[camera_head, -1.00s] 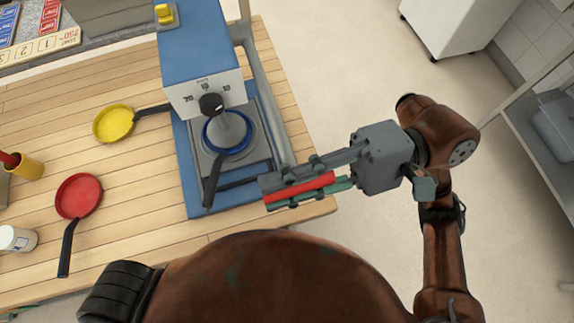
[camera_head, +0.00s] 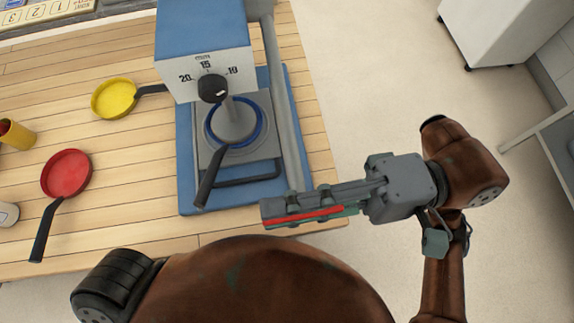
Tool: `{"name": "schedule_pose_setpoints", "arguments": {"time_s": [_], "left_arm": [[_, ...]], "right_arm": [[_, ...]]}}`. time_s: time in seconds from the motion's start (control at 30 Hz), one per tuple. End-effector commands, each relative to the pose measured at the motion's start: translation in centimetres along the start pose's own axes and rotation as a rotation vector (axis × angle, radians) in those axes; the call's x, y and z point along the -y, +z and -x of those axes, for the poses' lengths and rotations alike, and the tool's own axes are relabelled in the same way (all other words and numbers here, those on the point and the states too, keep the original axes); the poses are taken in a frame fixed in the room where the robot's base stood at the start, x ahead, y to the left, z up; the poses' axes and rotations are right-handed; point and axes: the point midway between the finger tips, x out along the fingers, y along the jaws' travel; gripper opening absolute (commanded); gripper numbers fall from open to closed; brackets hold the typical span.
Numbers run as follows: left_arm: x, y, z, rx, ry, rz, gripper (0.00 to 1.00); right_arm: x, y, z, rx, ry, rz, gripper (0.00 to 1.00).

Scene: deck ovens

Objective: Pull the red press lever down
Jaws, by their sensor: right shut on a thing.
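The blue press (camera_head: 200,30) stands at the table's right edge, with a white dial face and black knob (camera_head: 213,88). Its grey lever arm (camera_head: 284,120) runs along the press's right side towards me. The red lever grip (camera_head: 318,214) lies crosswise at the near end, partly hidden by fingers. My right gripper (camera_head: 290,211) is shut around this red grip, its wrist to the right beyond the table edge. A blue-rimmed pan (camera_head: 262,125) sits on the press plate under the head, its dark handle pointing towards me. My left gripper is not in view.
A yellow pan (camera_head: 113,98) and a red pan (camera_head: 67,174) lie on the wooden table (camera_head: 120,225) to the left. A yellow cup (camera_head: 16,134) and a white jar (camera_head: 8,213) are at the left edge. Floor is open right of the table.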

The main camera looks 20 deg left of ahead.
Motion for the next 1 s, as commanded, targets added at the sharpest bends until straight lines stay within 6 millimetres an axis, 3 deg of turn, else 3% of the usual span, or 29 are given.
{"name": "schedule_pose_setpoints", "arguments": {"time_s": [0.4, 0.43, 0.6, 0.7, 1.0], "left_arm": [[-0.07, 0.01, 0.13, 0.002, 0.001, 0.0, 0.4], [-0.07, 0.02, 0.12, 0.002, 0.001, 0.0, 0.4], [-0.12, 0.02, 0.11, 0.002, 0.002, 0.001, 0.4], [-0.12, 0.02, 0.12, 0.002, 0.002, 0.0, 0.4], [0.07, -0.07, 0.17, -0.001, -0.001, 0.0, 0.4]], "right_arm": [[-0.76, -0.12, -0.07, -0.002, 0.016, 0.0, 0.0], [-0.77, -0.13, -0.07, -0.002, 0.016, 0.0, 0.22], [-0.72, -0.13, -0.07, -0.002, 0.015, 0.0, 0.33], [-0.62, -0.11, -0.05, -0.001, 0.013, 0.0, 0.39], [-0.44, -0.11, 0.24, -0.002, 0.009, 0.0, 0.39]]}}
